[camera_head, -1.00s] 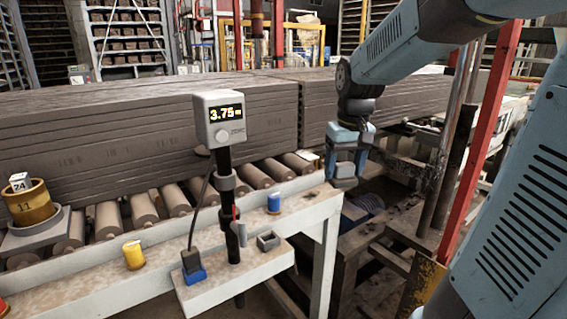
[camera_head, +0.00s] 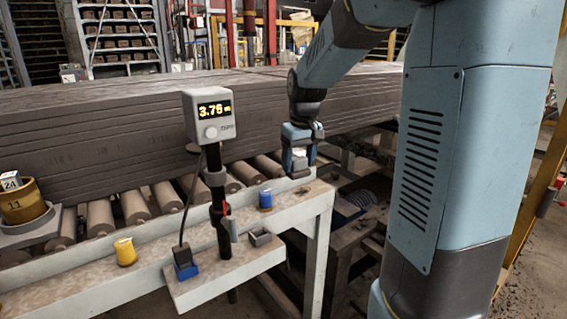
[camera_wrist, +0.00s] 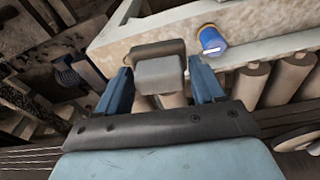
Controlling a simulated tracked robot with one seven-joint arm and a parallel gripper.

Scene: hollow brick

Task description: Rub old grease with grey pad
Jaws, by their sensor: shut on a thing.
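My gripper (camera_head: 299,160) is at the right end of the pale bench (camera_head: 195,240), over or beside its back edge. In the wrist view its two blue fingers (camera_wrist: 160,88) are shut on a grey block, the grey pad (camera_wrist: 160,75). A darker, brownish part (camera_wrist: 158,48) shows at the block's far end.
A blue cylinder (camera_head: 265,199) stands just left of the gripper, also in the wrist view (camera_wrist: 211,40). Rollers (camera_head: 135,205) and stacked slabs (camera_head: 100,130) lie behind.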

